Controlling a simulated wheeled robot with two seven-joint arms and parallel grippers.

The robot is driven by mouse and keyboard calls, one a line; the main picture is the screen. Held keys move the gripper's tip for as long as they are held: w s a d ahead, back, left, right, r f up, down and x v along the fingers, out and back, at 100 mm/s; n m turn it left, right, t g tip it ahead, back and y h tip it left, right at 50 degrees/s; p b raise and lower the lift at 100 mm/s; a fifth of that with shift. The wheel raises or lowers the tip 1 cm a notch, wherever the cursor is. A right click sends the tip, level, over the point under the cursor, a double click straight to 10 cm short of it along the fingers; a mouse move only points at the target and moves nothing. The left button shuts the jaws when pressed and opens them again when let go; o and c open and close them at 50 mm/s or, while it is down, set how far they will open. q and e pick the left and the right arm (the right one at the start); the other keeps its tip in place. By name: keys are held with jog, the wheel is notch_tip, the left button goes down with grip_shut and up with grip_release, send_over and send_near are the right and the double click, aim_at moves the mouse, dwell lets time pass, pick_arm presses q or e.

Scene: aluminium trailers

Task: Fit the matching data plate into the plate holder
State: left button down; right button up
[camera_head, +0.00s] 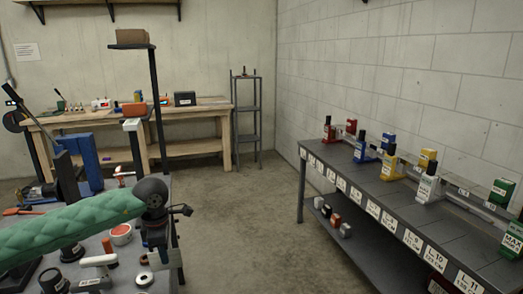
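My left arm comes in from the left in a green padded sleeve. Its dark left gripper (158,238) hangs at the arm's end over the right edge of the near cluttered table. The fingers are small and dark, so their opening cannot be told. My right gripper is out of view. I cannot single out the data plate or the plate holder. White lettered labels (373,208) line the front edge of the grey bench (400,190) at right, but I cannot tell whether any is a data plate.
The near table holds a red-and-white round tin (121,234), a white-handled tool (99,261) and blue blocks (88,160). Red, blue, yellow, white and green devices stand on the right bench. A wooden workbench (190,106) stands behind. The floor between is clear.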

aim_at(179, 263)
pick_arm(q)
jog(key=m, duration=0.1)
jog(key=d+f+m, duration=0.1)
jog(key=m, duration=0.2)
jog(key=shift+d+f+m, duration=0.2)
jog(key=shift+d+m, duration=0.2)
jog(key=m, duration=0.2)
jog(key=d+f+m, duration=0.1)
jog(key=m, duration=0.1)
jog(key=d+m, duration=0.1)
jog(key=m, duration=0.1)
jog(key=shift+s+f, duration=0.15)
jog(key=shift+f, duration=0.25)
jog(key=d+f+m, duration=0.1)
jog(key=m, duration=0.2)
jog(key=d+f+m, duration=0.1)
jog(key=m, duration=0.3)
jog(key=f+m, duration=0.1)
jog(key=m, duration=0.2)
jog(key=shift+s+d, duration=0.3)
jog(key=shift+d, duration=0.1)
